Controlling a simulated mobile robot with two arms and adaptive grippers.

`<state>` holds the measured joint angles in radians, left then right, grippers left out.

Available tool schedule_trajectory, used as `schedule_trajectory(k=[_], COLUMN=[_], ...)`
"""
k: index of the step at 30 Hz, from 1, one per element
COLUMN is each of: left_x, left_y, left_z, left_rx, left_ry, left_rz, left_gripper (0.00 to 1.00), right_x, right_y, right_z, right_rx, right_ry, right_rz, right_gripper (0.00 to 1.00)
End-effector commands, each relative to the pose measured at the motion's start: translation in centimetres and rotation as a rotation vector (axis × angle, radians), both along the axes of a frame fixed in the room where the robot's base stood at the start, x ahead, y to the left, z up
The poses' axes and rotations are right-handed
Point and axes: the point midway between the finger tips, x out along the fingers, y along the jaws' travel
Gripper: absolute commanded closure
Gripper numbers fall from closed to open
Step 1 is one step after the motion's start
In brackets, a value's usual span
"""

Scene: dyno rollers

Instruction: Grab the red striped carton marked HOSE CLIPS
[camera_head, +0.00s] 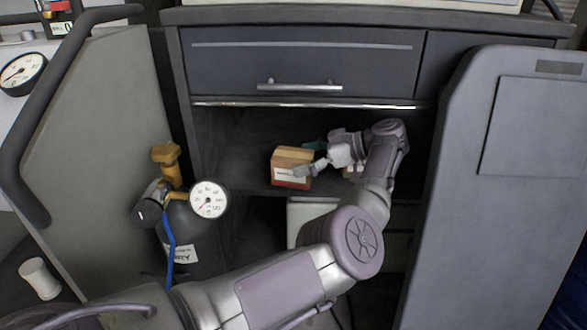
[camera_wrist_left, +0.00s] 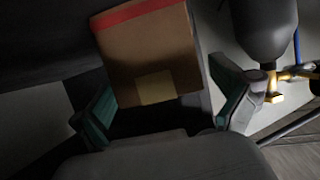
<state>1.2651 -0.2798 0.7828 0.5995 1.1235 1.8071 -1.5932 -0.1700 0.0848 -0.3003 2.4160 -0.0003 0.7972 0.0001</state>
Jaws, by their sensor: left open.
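A small brown carton (camera_head: 291,168) with a red band and a white label stands on the shelf inside the open cabinet; its lettering is too small to read. In the left wrist view the carton (camera_wrist_left: 150,50) shows a plain brown face with a tan tape patch and a red stripe at the far edge. My left gripper (camera_head: 312,158) is at the carton's right side, open. In the left wrist view its teal fingers (camera_wrist_left: 163,100) are spread, one on each side of the carton's near end, with gaps visible. My right gripper is out of view.
A closed drawer (camera_head: 300,62) with a bar handle is above the shelf opening. A grey door panel (camera_head: 515,190) stands at the right. A dark cylinder (camera_head: 195,240) with a dial gauge (camera_head: 208,200) and yellow valve stands at the left front. A white cup (camera_head: 39,279) is lower left.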

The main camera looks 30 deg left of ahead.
Motion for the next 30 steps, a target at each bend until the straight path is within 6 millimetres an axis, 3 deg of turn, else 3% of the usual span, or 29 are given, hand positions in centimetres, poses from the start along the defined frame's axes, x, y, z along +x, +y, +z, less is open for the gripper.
schedule_trajectory(k=[6, 14, 25, 30], left_x=[-0.8, -0.8, -0.8, -0.9], left_y=[2.1, 2.2, 2.2, 2.2], left_z=[-1.0, -0.9, -1.0, -1.0], left_rx=[0.001, 0.001, 0.000, 0.000], left_ry=[-0.001, 0.000, 0.000, 0.001], left_rz=[-0.001, -0.002, -0.001, -0.001], left_gripper=[0.00, 0.02, 0.62, 0.64], right_x=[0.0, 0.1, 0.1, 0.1], right_y=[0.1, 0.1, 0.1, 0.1], right_z=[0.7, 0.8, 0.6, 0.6], right_rx=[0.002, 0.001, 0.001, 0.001], right_ry=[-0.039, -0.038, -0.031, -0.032], right_rz=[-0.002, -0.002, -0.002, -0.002], right_gripper=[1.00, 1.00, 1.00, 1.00])
